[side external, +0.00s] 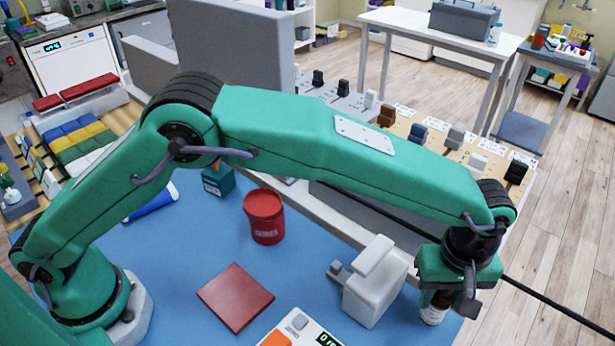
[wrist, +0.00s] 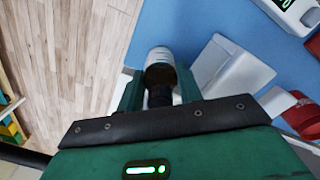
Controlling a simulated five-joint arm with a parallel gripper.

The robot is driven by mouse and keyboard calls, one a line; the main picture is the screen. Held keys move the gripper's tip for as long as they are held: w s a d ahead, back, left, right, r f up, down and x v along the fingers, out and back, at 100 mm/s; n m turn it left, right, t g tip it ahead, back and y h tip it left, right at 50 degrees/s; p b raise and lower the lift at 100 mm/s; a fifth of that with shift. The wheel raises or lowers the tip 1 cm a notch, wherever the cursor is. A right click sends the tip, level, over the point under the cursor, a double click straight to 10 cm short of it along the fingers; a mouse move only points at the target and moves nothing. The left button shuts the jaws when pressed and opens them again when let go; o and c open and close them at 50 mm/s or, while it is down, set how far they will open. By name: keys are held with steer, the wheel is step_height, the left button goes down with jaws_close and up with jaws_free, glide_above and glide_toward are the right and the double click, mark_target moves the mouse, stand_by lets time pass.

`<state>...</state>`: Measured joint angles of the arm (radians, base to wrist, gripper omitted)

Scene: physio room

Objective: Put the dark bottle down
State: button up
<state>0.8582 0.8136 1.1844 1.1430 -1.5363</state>
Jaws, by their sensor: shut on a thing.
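The dark bottle (side external: 432,314) has a pale label and hangs down below my gripper (side external: 447,296) at the right end of the blue table. In the wrist view the dark bottle (wrist: 160,74) sits between the two green fingers of my gripper (wrist: 159,92), which is shut on it. Its neck is partly hidden by the gripper body. The bottle looks roughly upright near the table's right edge. I cannot tell whether its base touches the blue surface.
A white dispenser-like block (side external: 372,290) stands just left of the bottle. A red tub (side external: 264,217), a red square pad (side external: 236,297) and a white device with a display (side external: 303,330) lie further left. A raised shelf with switches (side external: 420,132) runs behind. Blue surface between them is clear.

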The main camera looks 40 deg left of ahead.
mark_target(435, 308)
steer(key=shift+f, duration=1.9)
steer(key=shift+f, duration=0.15)
steer(key=o, duration=1)
step_height(435, 308, up, 12)
steer(key=shift+r, duration=0.2)
